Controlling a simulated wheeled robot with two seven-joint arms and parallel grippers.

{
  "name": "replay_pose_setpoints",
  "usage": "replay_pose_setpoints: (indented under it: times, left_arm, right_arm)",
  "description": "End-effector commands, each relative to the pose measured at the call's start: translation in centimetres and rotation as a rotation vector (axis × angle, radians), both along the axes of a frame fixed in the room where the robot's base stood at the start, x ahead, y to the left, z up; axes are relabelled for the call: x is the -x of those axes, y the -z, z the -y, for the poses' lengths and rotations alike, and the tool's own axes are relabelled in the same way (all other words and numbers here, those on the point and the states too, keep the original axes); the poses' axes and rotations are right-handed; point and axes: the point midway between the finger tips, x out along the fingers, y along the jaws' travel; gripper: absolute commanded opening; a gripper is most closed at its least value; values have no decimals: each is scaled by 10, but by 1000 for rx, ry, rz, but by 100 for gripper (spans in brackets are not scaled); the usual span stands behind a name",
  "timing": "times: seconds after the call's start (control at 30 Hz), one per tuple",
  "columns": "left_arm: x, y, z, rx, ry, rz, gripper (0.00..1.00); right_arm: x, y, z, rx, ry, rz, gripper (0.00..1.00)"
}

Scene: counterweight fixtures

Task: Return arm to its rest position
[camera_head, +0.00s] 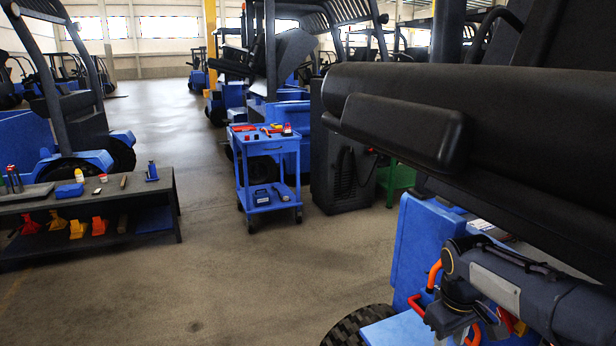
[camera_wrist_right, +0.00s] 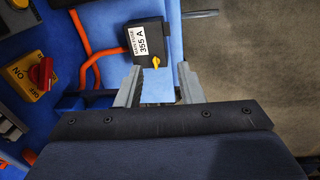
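My right arm (camera_head: 530,295) comes in at the lower right of the head view, under a large black padded part. Its wrist reaches down into the open blue vehicle body. In the right wrist view my right gripper (camera_wrist_right: 160,78) has its two grey fingers apart, with a light blue surface between them. I see no object pressed by both fingers. A black fuse box (camera_wrist_right: 149,38) marked 355 A, with a yellow latch, is just beyond the fingertips. I cannot tell whether the fingers touch it. My left arm and gripper are not in view.
A red rotary switch on a yellow plate (camera_wrist_right: 38,75) and orange cables (camera_wrist_right: 85,48) lie left of the gripper. The black padded part (camera_head: 480,125) overhangs the arm. A blue cart (camera_head: 268,160) and dark bench (camera_head: 100,200) stand farther off; floor between is clear.

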Motion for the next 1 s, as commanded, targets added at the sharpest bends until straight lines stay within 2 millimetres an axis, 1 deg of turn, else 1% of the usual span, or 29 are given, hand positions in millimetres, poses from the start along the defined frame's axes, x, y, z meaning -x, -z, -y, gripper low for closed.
replay_pose_setpoints:
  times: [0.03, 0.17, 0.27, 0.37, 0.47, 0.57, 0.63, 0.7, 0.8, 0.9, 1.0]
  left_arm:
    - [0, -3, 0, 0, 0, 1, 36]
    - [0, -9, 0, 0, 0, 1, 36]
    - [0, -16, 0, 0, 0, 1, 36]
    - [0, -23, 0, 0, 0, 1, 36]
    - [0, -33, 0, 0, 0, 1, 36]
    - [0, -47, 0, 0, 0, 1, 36]
    - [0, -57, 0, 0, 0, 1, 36]
    - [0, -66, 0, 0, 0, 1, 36]
    - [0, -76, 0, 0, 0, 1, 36]
    - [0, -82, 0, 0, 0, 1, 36]
    - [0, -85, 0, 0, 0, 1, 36]
  right_arm:
    - [5, -5, 1, -20, 11, 6, 34]
    - [21, -12, 1, -81, 42, 20, 34]
    - [37, -20, 0, -141, 73, 39, 34]
    - [58, -31, -3, -211, 111, 61, 34]
    - [84, -45, -8, -291, 155, 96, 34]
    - [120, -64, -18, -383, 215, 144, 34]
    - [148, -77, -28, -445, 262, 188, 34]
    - [174, -85, -38, -490, 307, 230, 34]
    - [204, -89, -52, -527, 363, 282, 34]
    - [223, -88, -62, -544, 405, 318, 34]
    - [233, -84, -68, -551, 432, 340, 34]
